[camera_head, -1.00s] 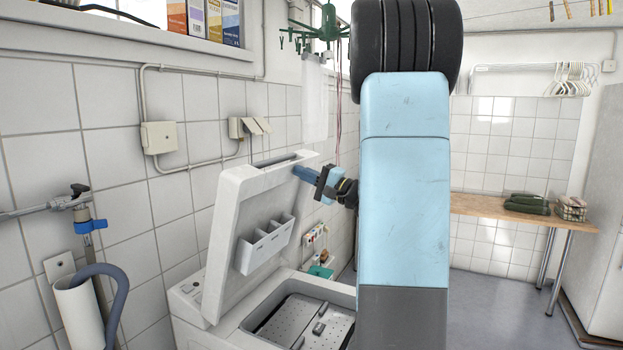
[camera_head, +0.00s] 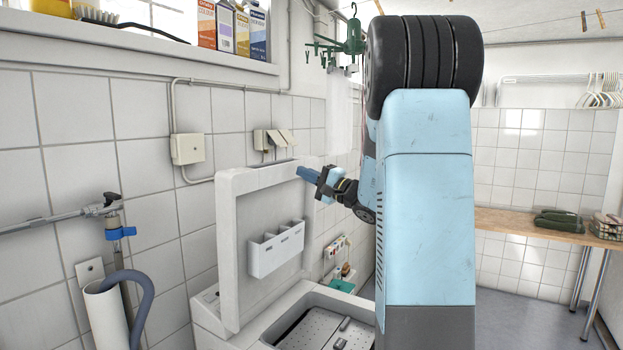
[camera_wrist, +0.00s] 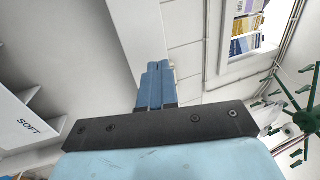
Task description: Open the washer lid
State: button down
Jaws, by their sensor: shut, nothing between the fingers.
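The washer (camera_head: 212,308) is a white top-loader at the lower middle of the head view. Its lid (camera_head: 229,254) stands raised, close to upright, with the inner side and its dispenser box (camera_head: 276,250) facing right. The drum opening (camera_head: 318,326) below is uncovered, partly hidden by my arm. My gripper (camera_head: 300,172) is shut and empty, at the lid's upper right edge on the inner side. In the wrist view my blue fingers (camera_wrist: 155,85) are together, and the lid (camera_wrist: 85,45) fills the left side. I cannot tell whether the fingers touch the lid.
A tiled wall with a socket box (camera_head: 187,149) is behind the lid. A tap (camera_head: 113,226) and grey hose (camera_head: 136,295) are at left. A green hanging dryer (camera_head: 352,40) is above my gripper. A wooden bench (camera_head: 510,221) stands at right.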

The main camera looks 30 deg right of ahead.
jog(key=shift+s+d, duration=0.1)
jog(key=shift+s, duration=0.05)
jog(key=s+r+v, duration=0.1)
jog(key=r+v, duration=0.2)
jog(key=v, duration=1)
jog(key=s+a+f+n+g, duration=0.3)
jog(key=s+a+g, duration=0.25)
jog(key=a, duration=0.55)
jog(key=s+a+f+n+g, duration=0.25)
jog(key=s+a+g, duration=0.35)
jog(key=a, duration=0.5)
jog(key=s+f+n+h, duration=0.2)
jog(key=s+n+h, duration=0.1)
jog(key=s+h, duration=0.2)
jog(key=s+d+f+n+h, duration=0.1)
jog(key=s+f+n+h, duration=0.1)
jog(key=s+h, duration=0.4)
jog(key=shift+s+d+n+g+h, duration=0.2)
jog(key=shift+s+n+g+h, duration=0.2)
jog(key=shift+s, duration=0.4)
